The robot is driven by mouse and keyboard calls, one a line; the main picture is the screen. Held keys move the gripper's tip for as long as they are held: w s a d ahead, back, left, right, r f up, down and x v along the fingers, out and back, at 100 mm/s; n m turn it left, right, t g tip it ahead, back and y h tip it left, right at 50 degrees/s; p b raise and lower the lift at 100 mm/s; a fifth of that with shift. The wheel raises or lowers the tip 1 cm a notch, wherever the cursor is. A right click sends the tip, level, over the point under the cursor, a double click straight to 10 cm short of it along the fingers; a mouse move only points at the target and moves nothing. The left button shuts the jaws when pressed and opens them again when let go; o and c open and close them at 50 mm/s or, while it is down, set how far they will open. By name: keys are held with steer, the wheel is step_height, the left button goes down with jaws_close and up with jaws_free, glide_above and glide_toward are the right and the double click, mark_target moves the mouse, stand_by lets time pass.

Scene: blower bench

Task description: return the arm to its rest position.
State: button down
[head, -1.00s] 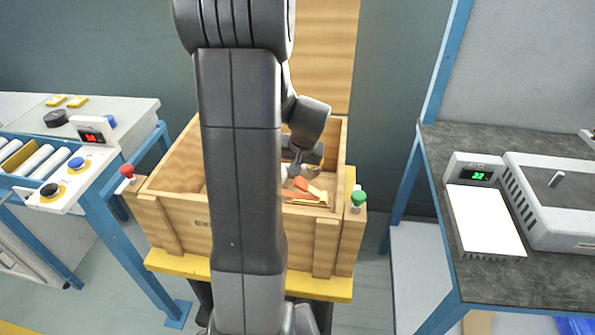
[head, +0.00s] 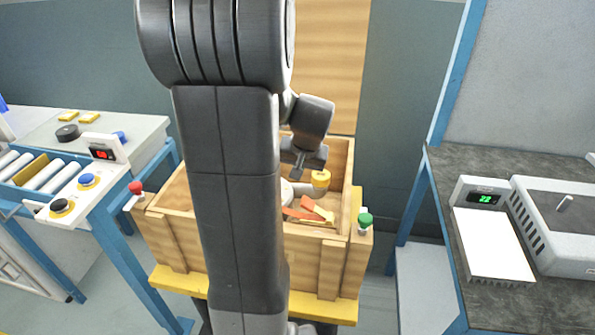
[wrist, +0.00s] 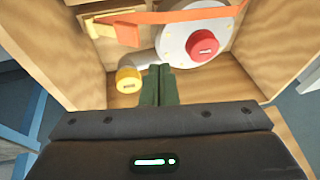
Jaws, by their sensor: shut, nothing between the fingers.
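My arm stands in front of the wooden crate (head: 335,262) in the head view and hides much of its left and middle. My gripper (head: 298,172) points down over the crate's opening, near its right side. In the wrist view my gripper (wrist: 160,70) has its two dark green fingers together, with nothing between them. Below the fingers, inside the crate, are a yellow-capped part (wrist: 129,80), a pale round disc with a red cap (wrist: 204,47) and an orange strip (wrist: 185,14). The fingers appear apart from these things.
A red knob (head: 136,187) and a green knob (head: 365,220) flank the crate. A roller bench with a control panel (head: 103,154) stands left. A dark-topped bench (head: 450,235) with a grey device (head: 560,225) stands right. Floor shows between crate and right bench.

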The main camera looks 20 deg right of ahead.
steer(key=shift+f, duration=0.15)
steer(key=b, duration=0.1)
glide_toward(302, 201)
steer(key=w+f, duration=0.2)
steer(key=f, duration=0.1)
steer(key=w+f, duration=0.1)
steer(key=shift+w+a+f, duration=0.2)
steer(key=shift+a, duration=0.1)
steer(key=d, duration=0.1)
steer(key=s+d+p, duration=0.1)
steer(key=d, duration=0.1)
steer(key=d+p, duration=0.1)
steer(key=shift+s+d+r, duration=0.3)
steer(key=shift+s+d, duration=0.1)
steer(key=shift+v, duration=1.65)
